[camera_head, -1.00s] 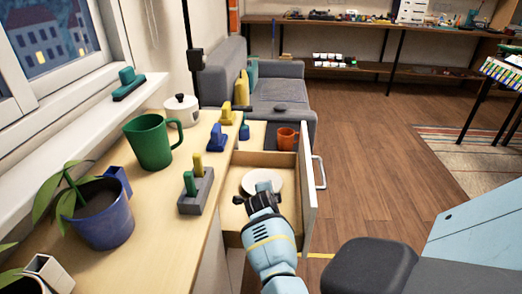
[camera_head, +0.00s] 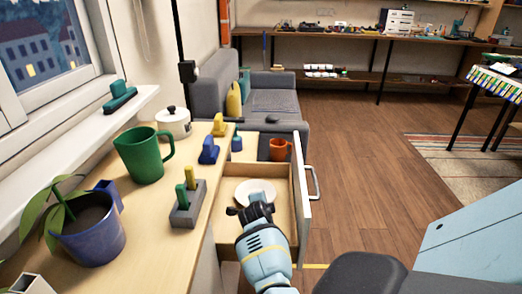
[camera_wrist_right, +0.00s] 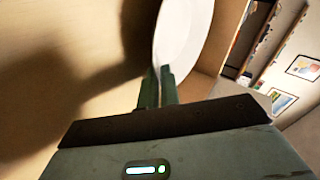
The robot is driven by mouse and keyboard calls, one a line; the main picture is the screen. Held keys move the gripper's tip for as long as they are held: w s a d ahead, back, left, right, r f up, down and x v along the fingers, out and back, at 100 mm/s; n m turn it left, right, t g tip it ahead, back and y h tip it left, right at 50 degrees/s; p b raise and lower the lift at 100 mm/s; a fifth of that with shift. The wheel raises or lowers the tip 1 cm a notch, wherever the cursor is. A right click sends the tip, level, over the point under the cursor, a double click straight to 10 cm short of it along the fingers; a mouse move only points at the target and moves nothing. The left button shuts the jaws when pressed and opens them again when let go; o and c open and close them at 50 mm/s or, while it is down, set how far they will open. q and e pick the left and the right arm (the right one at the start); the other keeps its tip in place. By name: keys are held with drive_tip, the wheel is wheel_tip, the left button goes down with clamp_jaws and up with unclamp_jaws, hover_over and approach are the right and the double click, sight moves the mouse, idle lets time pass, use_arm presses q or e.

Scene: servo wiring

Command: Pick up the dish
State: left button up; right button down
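The dish (camera_head: 254,188) is a round white plate inside the open drawer (camera_head: 285,228). My right gripper (camera_head: 257,197) reaches down into the drawer at the near rim of the dish. In the right wrist view the two green fingers (camera_wrist_right: 160,78) are close together, with the edge of the dish (camera_wrist_right: 184,35) at their tips. They appear shut on the rim. The exact contact is small and partly hidden by the fingers. The dish appears to be still low in the drawer. My left gripper is not in view.
The drawer's front panel with its handle (camera_head: 313,183) stands right of my gripper. On the counter are a green mug (camera_head: 143,155), a grey block with pegs (camera_head: 188,203), a plant pot (camera_head: 92,235) and a white pot (camera_head: 173,123). An orange mug (camera_head: 279,149) stands behind the drawer.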

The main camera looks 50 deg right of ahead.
wheel_tip(320, 180, up, 28)
drive_tip(key=p, duration=0.3)
drive_tip(key=shift+p, duration=0.35)
